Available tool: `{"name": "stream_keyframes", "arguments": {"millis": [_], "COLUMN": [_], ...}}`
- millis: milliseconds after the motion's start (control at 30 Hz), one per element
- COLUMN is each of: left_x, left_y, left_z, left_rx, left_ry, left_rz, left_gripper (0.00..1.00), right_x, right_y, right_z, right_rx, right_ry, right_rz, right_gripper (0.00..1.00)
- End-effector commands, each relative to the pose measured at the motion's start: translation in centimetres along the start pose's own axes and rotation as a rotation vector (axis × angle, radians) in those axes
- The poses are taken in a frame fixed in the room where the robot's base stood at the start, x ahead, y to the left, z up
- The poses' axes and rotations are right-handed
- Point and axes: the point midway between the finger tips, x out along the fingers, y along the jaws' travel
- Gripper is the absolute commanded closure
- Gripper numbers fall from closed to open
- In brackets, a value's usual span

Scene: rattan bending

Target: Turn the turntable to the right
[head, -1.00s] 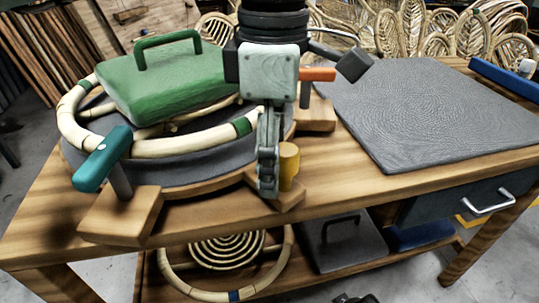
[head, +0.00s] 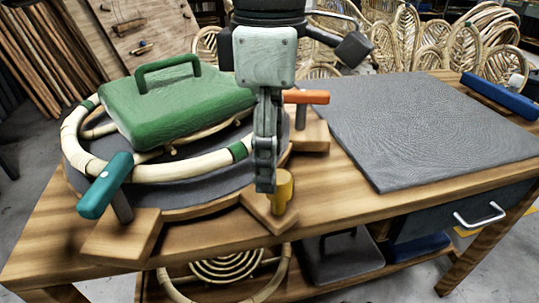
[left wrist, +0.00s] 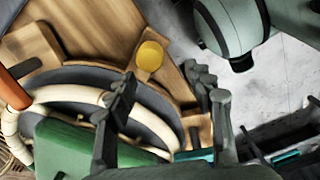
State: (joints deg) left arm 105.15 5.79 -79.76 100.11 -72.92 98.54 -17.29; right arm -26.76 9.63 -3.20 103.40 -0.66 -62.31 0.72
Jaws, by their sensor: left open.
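The turntable (head: 190,193) is a round, dark grey disc on the left of the wooden table. A rattan ring (head: 165,168) with green bands lies on it under a green block with a loop handle (head: 180,102). Around it stand a teal handle (head: 106,185), an orange handle (head: 305,97) and a yellow knob (head: 283,188), each on a wooden block. My left gripper (head: 265,188) points down beside the yellow knob, at the turntable's right edge. It is open. In the left wrist view, the yellow knob (left wrist: 150,56) shows between and beyond the fingers; contact cannot be told. My right gripper is not in view.
A grey mat (head: 420,125) covers the table's right part, with a blue bar (head: 500,95) at its far edge. A drawer (head: 470,208) is under the front right. A rattan coil (head: 225,270) lies on the lower shelf. Rattan chair backs stand behind.

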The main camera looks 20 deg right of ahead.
Motion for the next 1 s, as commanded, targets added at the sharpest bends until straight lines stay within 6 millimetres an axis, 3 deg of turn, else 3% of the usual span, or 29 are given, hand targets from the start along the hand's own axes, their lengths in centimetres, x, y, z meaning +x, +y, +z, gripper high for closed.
{"name": "stream_keyframes", "arguments": {"millis": [500,1000], "left_x": [-3.7,-3.8], "left_y": [0.0,0.0], "left_z": [0.0,0.0], "left_rx": [0.0,0.0], "left_ry": [0.001,0.0], "left_rz": [0.001,0.001], "left_gripper": [0.47,0.47], "right_x": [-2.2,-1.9], "right_y": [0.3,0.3], "right_z": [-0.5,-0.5], "right_rx": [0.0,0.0], "right_ry": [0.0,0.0], "right_rz": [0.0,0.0], "right_gripper": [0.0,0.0]}}
